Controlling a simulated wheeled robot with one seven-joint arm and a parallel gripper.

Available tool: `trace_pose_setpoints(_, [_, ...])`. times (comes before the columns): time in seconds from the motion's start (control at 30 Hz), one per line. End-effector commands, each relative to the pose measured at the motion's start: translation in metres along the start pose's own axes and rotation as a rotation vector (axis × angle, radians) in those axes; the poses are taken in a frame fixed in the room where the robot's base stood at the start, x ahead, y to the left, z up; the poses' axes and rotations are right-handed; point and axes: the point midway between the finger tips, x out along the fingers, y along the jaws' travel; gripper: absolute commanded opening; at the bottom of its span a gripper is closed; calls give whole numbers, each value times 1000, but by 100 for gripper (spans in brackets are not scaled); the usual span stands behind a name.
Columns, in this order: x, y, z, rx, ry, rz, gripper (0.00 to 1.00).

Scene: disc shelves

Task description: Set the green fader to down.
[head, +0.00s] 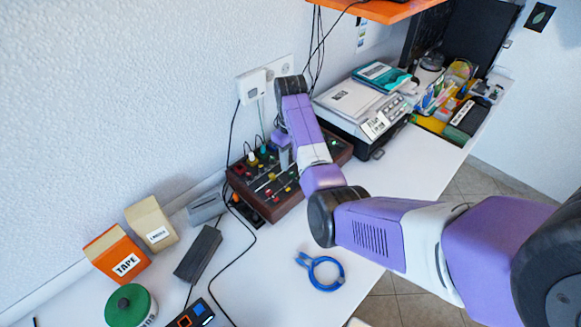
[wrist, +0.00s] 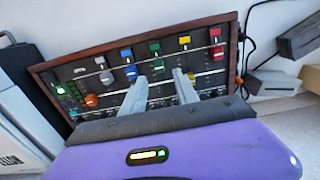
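A dark mixer panel with a wooden frame (wrist: 105,48) fills the middle of the wrist view. It also stands on the white desk in the head view (head: 282,206). A green knob (wrist: 154,47) sits in its upper row, and a smaller green cap (wrist: 158,65) shows just below it; I take this cap for the green fader. My gripper (wrist: 159,77) is open, its two fingers apart over the panel, with the green cap just beyond the gap between the tips. I cannot tell whether the fingers touch the panel. The lower panel is partly hidden by my gripper.
Blue (wrist: 131,73) and yellow (wrist: 190,76) caps flank the green one, with red and grey controls farther out. A white machine (head: 362,108) stands right of the mixer.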

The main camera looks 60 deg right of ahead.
Motion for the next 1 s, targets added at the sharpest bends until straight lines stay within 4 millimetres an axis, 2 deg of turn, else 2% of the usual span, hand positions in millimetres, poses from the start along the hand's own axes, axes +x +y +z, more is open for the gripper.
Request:
trace_pose_setpoints(0.1, [-18,0,-1,0,2,1,36])
trace_pose_setpoints(0.3, [-32,0,0,-1,0,1,36])
trace_pose_setpoints(0.93, [-33,0,0,7,0,0,36])
trace_pose_setpoints(1.0, [-33,3,-6,21,25,14,36])
